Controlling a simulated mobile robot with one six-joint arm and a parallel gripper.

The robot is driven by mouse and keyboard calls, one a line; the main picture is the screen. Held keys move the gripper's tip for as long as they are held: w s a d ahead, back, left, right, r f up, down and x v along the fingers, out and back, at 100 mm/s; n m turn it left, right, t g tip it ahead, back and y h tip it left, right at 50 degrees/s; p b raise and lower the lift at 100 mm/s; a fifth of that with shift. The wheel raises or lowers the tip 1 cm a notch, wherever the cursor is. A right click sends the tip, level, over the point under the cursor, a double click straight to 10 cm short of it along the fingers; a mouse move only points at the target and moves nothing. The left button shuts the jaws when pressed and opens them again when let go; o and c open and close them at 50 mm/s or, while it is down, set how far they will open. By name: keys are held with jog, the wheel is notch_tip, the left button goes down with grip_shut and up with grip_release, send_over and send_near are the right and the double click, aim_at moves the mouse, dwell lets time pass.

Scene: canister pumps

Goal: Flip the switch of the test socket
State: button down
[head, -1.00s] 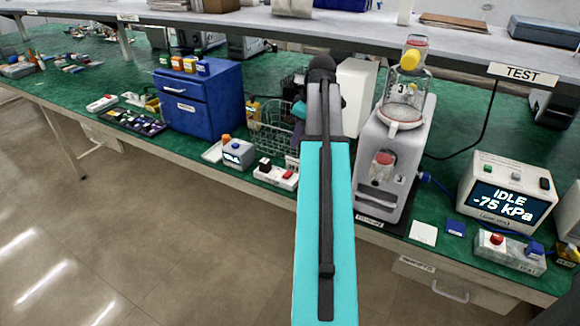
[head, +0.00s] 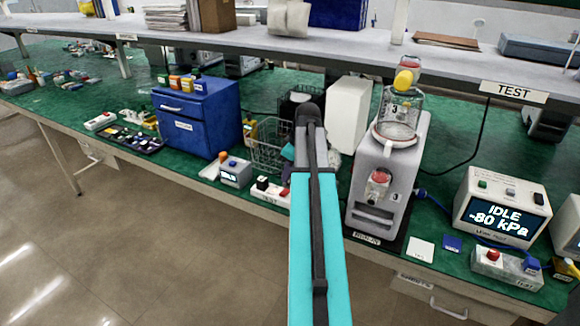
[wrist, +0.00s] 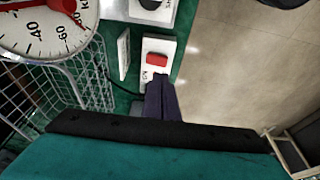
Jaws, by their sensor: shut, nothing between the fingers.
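A white socket block (head: 270,191) with a black plug and a red switch stands near the table's front edge in the head view, partly hidden by my arm. In the wrist view a red rocker switch (wrist: 157,59) sits on a white plate with a partly readable label. My gripper (wrist: 160,80) shows as dark fingers, shut and empty, with the tips at the lower edge of the red rocker. I cannot tell whether they touch it. In the head view my arm hides the fingers.
A wire basket (wrist: 45,85) and a round dial gauge (wrist: 45,28) are close by at the left of the wrist view. A canister pump (head: 385,180) stands right of my arm. A display box (head: 502,208) reads IDLE -80 kPa. A blue drawer cabinet (head: 197,118) stands at left.

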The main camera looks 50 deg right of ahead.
aim_at(284, 193)
jog(key=shift+s+p+x, duration=0.15)
jog(key=shift+s+x, duration=0.05)
jog(key=shift+x, duration=0.7)
jog(key=shift+s+p+x, duration=0.15)
jog(key=shift+p+x, duration=0.05)
jog(key=shift+x, duration=0.65)
jog(key=shift+s+p+x, duration=0.15)
jog(key=shift+s+x, duration=0.05)
jog(key=shift+x, duration=0.7)
jog(key=shift+s+d+f, duration=0.1)
jog(key=shift+d+f, duration=0.05)
jog(key=shift+f, duration=0.1)
